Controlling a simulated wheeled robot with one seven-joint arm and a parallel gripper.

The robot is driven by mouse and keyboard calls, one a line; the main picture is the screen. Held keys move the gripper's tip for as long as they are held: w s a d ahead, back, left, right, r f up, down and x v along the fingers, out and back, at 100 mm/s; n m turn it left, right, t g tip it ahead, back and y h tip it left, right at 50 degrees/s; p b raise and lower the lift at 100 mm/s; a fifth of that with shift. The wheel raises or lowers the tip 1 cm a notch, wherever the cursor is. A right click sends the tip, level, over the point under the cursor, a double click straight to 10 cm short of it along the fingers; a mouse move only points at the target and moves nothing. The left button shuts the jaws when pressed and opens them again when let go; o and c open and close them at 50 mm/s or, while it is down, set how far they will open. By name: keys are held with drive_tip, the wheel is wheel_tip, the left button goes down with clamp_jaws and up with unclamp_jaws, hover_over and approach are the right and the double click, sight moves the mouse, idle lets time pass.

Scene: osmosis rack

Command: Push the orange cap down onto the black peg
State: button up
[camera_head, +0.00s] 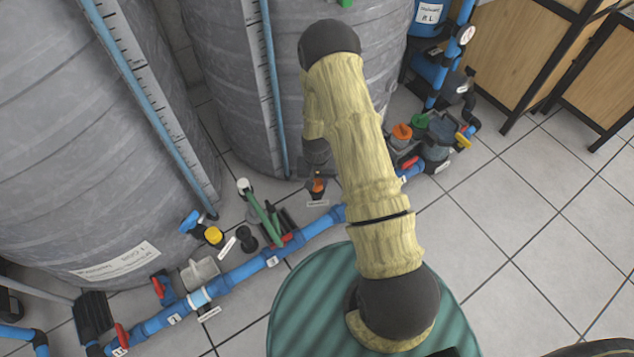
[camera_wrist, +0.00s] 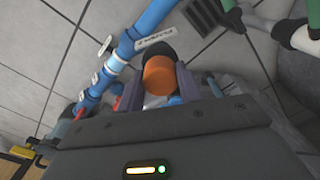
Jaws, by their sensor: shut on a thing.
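The orange cap (camera_wrist: 158,76) is between the two fingers of my gripper (camera_wrist: 158,88) in the wrist view. My gripper is shut on it. The black peg (camera_wrist: 157,49) shows as a dark rounded shape just past the cap. In the head view the orange cap (camera_head: 318,184) is a small spot over a black base (camera_head: 317,194), beneath my gripper (camera_head: 317,176). The cap and black part line up closely, but I cannot tell whether the cap is seated or how deep. My arm and fingers hide part of the cap.
A blue pipe (camera_head: 242,273) with red-handled valves runs along the floor in front of the grey tanks (camera_head: 90,120). A green-handled part (camera_head: 262,215) stands left of the cap. Another orange cap (camera_head: 402,131) is to the right. Tiled floor (camera_head: 540,230) is clear at right.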

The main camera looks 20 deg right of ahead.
wheel_tip(320, 180, up, 9)
drive_tip(key=p, duration=0.3)
drive_tip(key=shift+f+p, duration=0.1)
drive_tip(key=shift+p, duration=0.2)
wheel_tip(320, 180, up, 14)
drive_tip(key=w+n+p, duration=0.2)
drive_tip(key=n+p, duration=0.1)
drive_tip(key=shift+w+f, duration=0.15)
drive_tip(key=shift+a, duration=0.15)
